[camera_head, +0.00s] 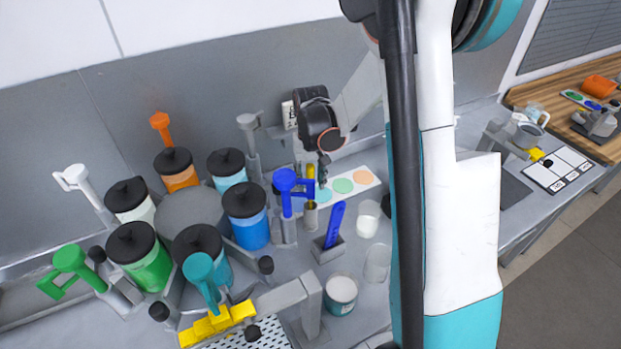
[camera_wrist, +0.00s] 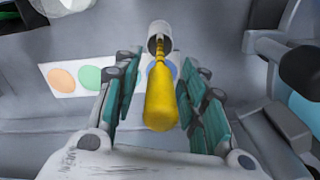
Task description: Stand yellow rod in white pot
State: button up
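The yellow rod (camera_wrist: 160,100) shows in the wrist view, its thick end toward the camera and its thin stem pointing down at a small grey-white cylindrical holder (camera_wrist: 159,28). My gripper (camera_wrist: 163,75) is open around the rod, with a finger on each side and visible gaps. In the head view, my gripper (camera_head: 323,162) points down above the bench, partly hiding the rod. A small white pot (camera_head: 368,220) stands on the bench to the right; I cannot tell for certain that it is the task's pot.
A blue rod stands in a grey holder (camera_head: 328,250). A clear glass (camera_head: 377,263) and a teal-labelled pot (camera_head: 341,294) stand nearby. A ring of coloured drums (camera_head: 246,215) with upright dispensers fills the left. A colour-dot strip (camera_head: 344,186) lies behind.

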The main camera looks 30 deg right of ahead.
notch_tip(320, 180, up, 12)
jog(key=shift+p, duration=0.3)
jog(key=shift+s, duration=0.15)
dwell(0.4)
